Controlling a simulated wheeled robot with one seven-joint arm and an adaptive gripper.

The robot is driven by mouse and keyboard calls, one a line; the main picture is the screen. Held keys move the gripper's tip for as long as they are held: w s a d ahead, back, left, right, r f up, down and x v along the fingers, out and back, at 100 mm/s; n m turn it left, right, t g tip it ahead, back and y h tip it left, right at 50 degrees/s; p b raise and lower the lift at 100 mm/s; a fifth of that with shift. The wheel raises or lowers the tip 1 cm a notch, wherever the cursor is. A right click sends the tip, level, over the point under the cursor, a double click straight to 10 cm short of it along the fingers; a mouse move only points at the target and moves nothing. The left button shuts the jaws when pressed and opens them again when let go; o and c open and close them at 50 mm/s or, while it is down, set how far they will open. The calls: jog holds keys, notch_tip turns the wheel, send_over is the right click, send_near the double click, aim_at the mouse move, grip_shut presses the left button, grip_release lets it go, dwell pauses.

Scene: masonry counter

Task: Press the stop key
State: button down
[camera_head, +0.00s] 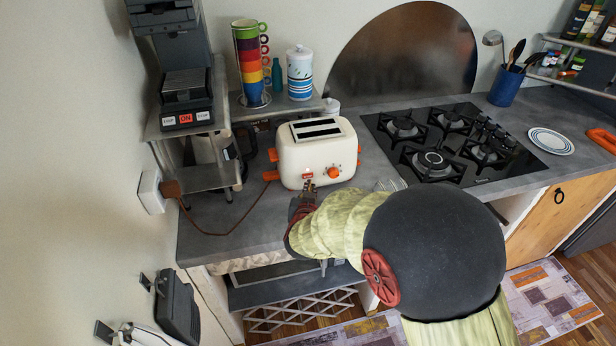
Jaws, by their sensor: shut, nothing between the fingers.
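A cream toaster (312,154) with two dark slots and orange side levers stands on the grey counter. Its front face has an orange round knob (333,172) and, left of it, a small red key (308,175); its lettering is too small to read. My gripper (309,187) is shut and empty, right in front of the toaster's lower front, just below the red key. I cannot tell whether the fingertips touch the toaster. My arm comes in from the lower right and hides part of the counter's front edge.
A dark machine (186,98) with a red ON button stands on a shelf at left. Stacked coloured mugs (248,60) and a striped canister (299,75) stand behind the toaster. A black gas hob (440,145) lies at right. Bare counter (225,220) lies left of the toaster, crossed by a cord.

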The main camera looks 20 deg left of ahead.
jog(key=shift+w, duration=0.1)
jog(key=shift+w+a, duration=0.2)
jog(key=shift+w, duration=0.05)
jog(key=shift+w+a, duration=0.15)
jog(key=shift+w, duration=0.1)
dwell(0.7)
jog(key=shift+p, duration=0.3)
jog(key=shift+s+d, duration=0.35)
jog(key=shift+s, duration=0.25)
jog(key=shift+s+d, duration=0.45)
jog(key=shift+s, duration=0.25)
jog(key=shift+s+d, duration=0.45)
jog(key=shift+s, duration=0.3)
jog(key=shift+s+d, duration=0.45)
jog(key=shift+s, duration=0.25)
